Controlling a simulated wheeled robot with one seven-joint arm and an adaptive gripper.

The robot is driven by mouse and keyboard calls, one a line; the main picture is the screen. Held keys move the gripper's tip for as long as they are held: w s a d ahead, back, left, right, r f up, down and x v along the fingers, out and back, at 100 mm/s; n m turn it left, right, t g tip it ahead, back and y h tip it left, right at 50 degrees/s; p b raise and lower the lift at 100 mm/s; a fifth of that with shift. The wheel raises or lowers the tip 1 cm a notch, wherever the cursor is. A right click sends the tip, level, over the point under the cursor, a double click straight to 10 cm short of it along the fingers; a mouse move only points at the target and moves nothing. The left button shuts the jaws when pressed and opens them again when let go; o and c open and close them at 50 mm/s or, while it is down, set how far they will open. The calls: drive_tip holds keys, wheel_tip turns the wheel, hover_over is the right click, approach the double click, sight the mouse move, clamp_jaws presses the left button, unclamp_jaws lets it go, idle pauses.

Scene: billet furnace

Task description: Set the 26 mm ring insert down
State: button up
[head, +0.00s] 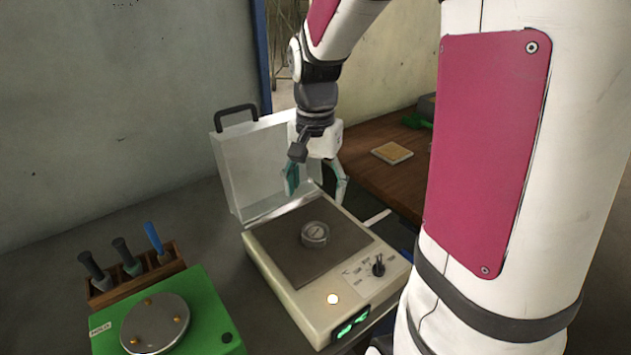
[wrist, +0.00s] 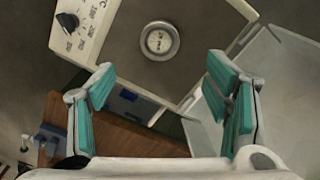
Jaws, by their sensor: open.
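The ring insert (head: 315,234) is a small grey metal ring lying on the dark square plate (head: 290,262) of a cream bench device. In the wrist view the ring (wrist: 159,41) lies flat on the plate, with a lighter disc showing inside it. My gripper (head: 317,185) is above the back edge of the device, behind the ring and apart from it. In the wrist view its two teal-padded fingers (wrist: 168,98) are spread wide with nothing between them.
The device's clear lid (head: 262,165) stands open behind the plate. A green unit with a round metal disc (head: 155,323) and a wooden rack of tools (head: 140,286) are at left. A wooden table (head: 375,175) with a pale square tile (head: 392,152) is behind right.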

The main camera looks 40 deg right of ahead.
drive_tip(key=s+a+r+n+t, duration=0.5)
drive_tip(key=s+a+r+n, duration=0.4)
drive_tip(key=s, duration=0.5)
drive_tip(key=a+n, duration=0.2)
drive_tip(key=a, duration=0.1)
drive_tip(key=shift+r+n, duration=0.4)
